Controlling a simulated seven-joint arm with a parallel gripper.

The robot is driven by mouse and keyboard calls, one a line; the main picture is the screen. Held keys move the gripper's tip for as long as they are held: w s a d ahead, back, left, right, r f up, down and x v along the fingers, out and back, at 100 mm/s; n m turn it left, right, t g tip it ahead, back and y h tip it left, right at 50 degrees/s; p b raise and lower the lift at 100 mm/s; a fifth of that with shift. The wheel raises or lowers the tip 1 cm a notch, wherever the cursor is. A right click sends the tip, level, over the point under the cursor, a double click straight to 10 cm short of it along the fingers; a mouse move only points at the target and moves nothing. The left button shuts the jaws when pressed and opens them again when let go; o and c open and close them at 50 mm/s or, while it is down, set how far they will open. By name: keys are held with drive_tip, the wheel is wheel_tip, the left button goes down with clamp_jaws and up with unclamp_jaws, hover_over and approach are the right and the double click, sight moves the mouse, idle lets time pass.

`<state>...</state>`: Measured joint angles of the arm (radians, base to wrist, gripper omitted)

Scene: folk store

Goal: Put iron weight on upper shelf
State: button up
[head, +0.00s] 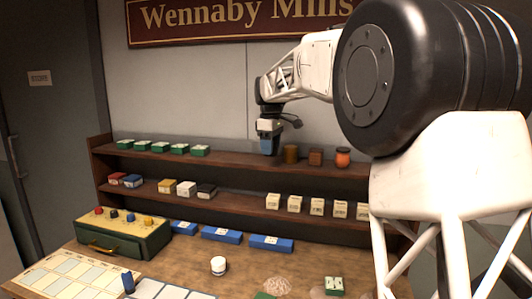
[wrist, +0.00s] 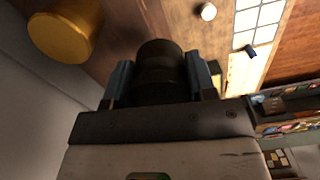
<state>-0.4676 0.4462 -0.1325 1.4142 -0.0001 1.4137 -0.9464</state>
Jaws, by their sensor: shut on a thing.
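The iron weight (wrist: 160,52) is a dark, round, stepped piece between my two fingers in the wrist view. My gripper (wrist: 162,80) is shut on it. In the head view my gripper (head: 269,148) points down at the upper shelf (head: 235,158), in the gap between the green boxes and a brass-brown cylinder (head: 291,154). The weight is mostly hidden there by the fingers. I cannot tell whether it touches the shelf board. The cylinder also shows in the wrist view (wrist: 65,32), close to the weight but apart from it.
Several green boxes (head: 150,145) stand left on the upper shelf. A brown box (head: 315,157) and an orange jar (head: 343,157) stand right of the cylinder. The lower shelf (head: 235,205) holds boxes and cream packets (head: 295,203). A white cup (head: 218,265) stands on the counter.

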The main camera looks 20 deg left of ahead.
hover_over(266, 160)
drive_tip(key=shift+s+f, duration=0.2)
drive_tip(key=shift+f, duration=0.05)
idle(0.5)
drive_tip(key=shift+f, duration=0.1)
drive_tip(key=shift+f, duration=1.65)
drive_tip(key=shift+f, duration=0.15)
drive_tip(key=o, duration=1.4)
drive_tip(key=shift+f, duration=0.1)
drive_tip(key=shift+c, duration=0.2)
wheel_tip(266, 160, up, 12)
drive_tip(key=shift+r, duration=0.2)
drive_tip(key=shift+d, duration=0.15)
